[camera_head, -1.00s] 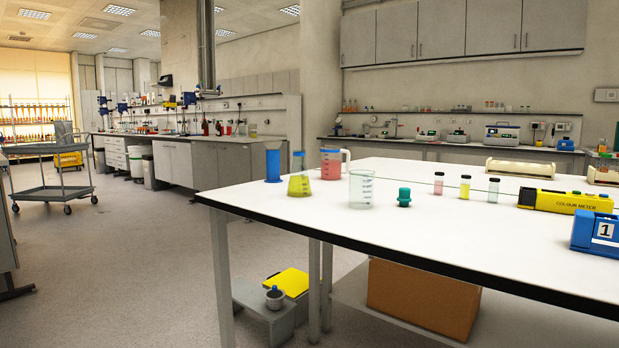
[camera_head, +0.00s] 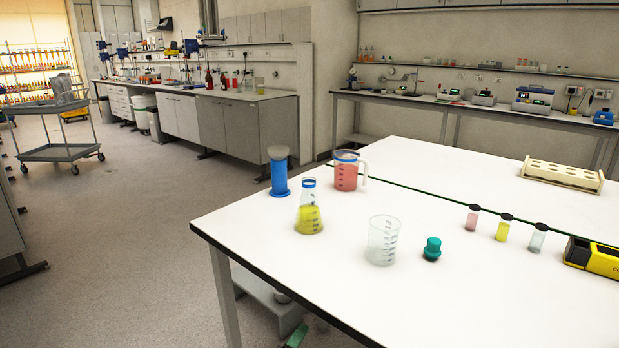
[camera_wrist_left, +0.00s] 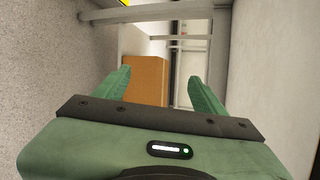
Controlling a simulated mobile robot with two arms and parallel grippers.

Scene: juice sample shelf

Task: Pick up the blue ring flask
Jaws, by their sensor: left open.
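The blue ring flask (camera_head: 309,210) is a clear conical flask with yellow liquid and a blue ring at its neck. It stands upright near the left corner of the white table in the head view. My left gripper (camera_wrist_left: 162,78) shows in the left wrist view, with its green fingers apart and nothing between them. A brown box (camera_wrist_left: 146,80) shows beyond the fingers; the flask is not in that view. A small green piece at the head view's bottom edge may be part of this gripper. My right gripper is not in view.
Around the flask on the white table (camera_head: 290,270) stand a blue cylinder (camera_head: 279,172), a pink-filled jug (camera_head: 346,172), a clear beaker (camera_head: 382,242) and a teal stopper (camera_head: 432,249). Small vials (camera_head: 503,228) and a cream rack (camera_head: 562,175) are farther right. The table's front left is clear.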

